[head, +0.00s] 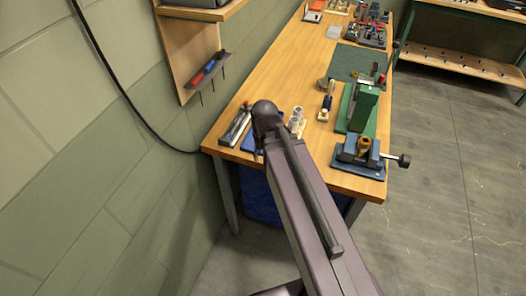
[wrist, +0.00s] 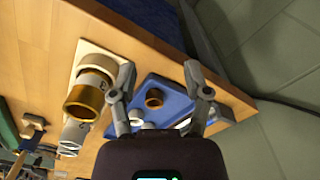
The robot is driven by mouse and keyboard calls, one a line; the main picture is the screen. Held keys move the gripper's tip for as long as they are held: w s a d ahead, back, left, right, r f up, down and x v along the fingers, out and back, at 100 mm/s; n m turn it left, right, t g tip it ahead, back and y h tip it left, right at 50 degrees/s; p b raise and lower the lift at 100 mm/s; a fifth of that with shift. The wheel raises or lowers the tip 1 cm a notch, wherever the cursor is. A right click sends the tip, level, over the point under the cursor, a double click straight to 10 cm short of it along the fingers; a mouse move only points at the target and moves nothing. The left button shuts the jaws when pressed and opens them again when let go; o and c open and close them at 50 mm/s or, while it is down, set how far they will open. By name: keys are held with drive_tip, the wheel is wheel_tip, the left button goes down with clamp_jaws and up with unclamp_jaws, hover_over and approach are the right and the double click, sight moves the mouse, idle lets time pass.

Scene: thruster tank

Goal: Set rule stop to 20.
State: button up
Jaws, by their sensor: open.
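A long grey metal item (head: 235,126), possibly the rule, lies along the left table edge near the wall in the head view. Its stop and scale marks are too small to make out. My gripper (wrist: 160,95) is open in the wrist view, its two fingers spread over a blue tray (wrist: 172,92). A copper-coloured ring (wrist: 154,98) on the tray shows between the fingers, and nothing is clasped. In the head view my arm hides most of the gripper and part of the tray. I cannot clearly identify the rule in the wrist view.
Pale cylinders (head: 297,118) stand just right of my arm; one with a gold band (wrist: 84,100) is close to the left finger. A green press (head: 361,107) and blue vise (head: 358,152) stand at the right table edge. The wall is close on the left.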

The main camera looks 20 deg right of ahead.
sight(246, 102)
drive_tip(key=w+r+n+p, duration=0.1)
drive_tip(key=w+r+p, duration=0.3)
drive_tip(key=w, duration=0.5)
drive_tip(key=w+r+n+p, duration=0.1)
drive_tip(key=w+r+p, duration=0.3)
drive_tip(key=w, duration=0.6)
drive_tip(key=w+r+n+p, duration=0.1)
drive_tip(key=w+r+p, duration=0.4)
drive_tip(key=w, duration=0.5)
drive_tip(key=shift+w+d, duration=0.25)
drive_tip(key=shift+d, duration=0.1)
wheel_tip(246, 102, down, 14)
drive_tip(key=b, duration=1.3)
drive_tip(key=shift+r+b, duration=0.2)
drive_tip(key=shift+b, duration=0.1)
clamp_jaws()
